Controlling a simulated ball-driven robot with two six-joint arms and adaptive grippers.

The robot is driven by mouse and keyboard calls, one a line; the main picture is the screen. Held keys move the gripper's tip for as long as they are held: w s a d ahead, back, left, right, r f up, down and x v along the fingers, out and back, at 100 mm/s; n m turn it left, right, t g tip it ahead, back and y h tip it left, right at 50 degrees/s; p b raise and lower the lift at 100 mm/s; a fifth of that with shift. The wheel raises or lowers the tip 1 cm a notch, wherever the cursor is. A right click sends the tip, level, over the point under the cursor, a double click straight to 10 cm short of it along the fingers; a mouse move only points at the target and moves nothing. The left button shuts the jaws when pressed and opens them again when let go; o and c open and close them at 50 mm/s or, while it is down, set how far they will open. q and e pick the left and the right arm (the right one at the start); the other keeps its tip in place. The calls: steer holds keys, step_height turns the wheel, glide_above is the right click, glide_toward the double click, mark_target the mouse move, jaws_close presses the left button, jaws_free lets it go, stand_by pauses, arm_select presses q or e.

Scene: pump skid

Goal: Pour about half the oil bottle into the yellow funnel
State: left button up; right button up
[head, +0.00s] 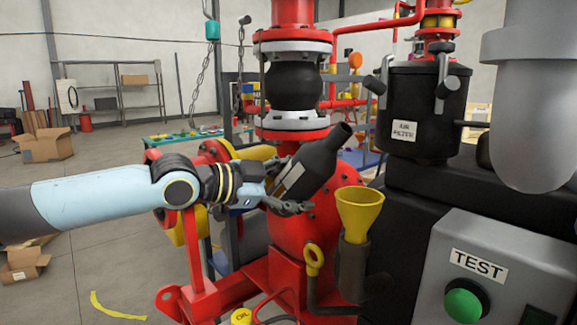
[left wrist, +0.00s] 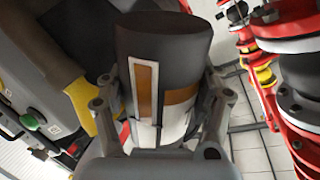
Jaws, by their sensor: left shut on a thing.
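A dark oil bottle (head: 313,165) with a pale label is held in my left gripper (head: 280,190), which is shut around its body. The bottle is tilted, its neck pointing up and to the right, above and left of the funnel. The yellow funnel (head: 359,213) stands upright in a dark holder, apart from the bottle. In the left wrist view the bottle (left wrist: 165,50) fills the middle, with its white and amber label between the fingers. The funnel (left wrist: 68,85) shows at its left, partly cut by shadow and the gripper. My right gripper is not in view.
Red pump pipework (head: 292,125) stands right behind the bottle. A black air filter (head: 424,112) and a grey TEST box (head: 490,275) with a green button are at the right. A yellow ring handle (head: 314,260) sits left of the funnel's holder. Open floor lies at the left.

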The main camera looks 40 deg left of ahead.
arm_select(q)
steer(key=n+b, duration=0.2)
steer(key=n+t+h+b, duration=0.1)
steer(key=b, duration=0.1)
steer(key=shift+a+f+n, duration=0.1)
steer(key=shift+f+n, duration=0.25)
steer(key=shift+n, duration=0.05)
steer(key=shift+h+b, duration=0.3)
steer(key=shift+b, duration=0.15)
steer(key=shift+r+n, duration=0.25)
steer(key=shift+n, duration=0.15)
steer(key=shift+d+f+n+t+b, duration=0.25)
steer(key=shift+d+n+t+b, duration=0.15)
steer(key=shift+n+b, duration=0.15)
steer(key=shift+d+n+b, duration=0.25)
steer(key=shift+n+b, duration=0.2)
steer(key=shift+r, duration=0.1)
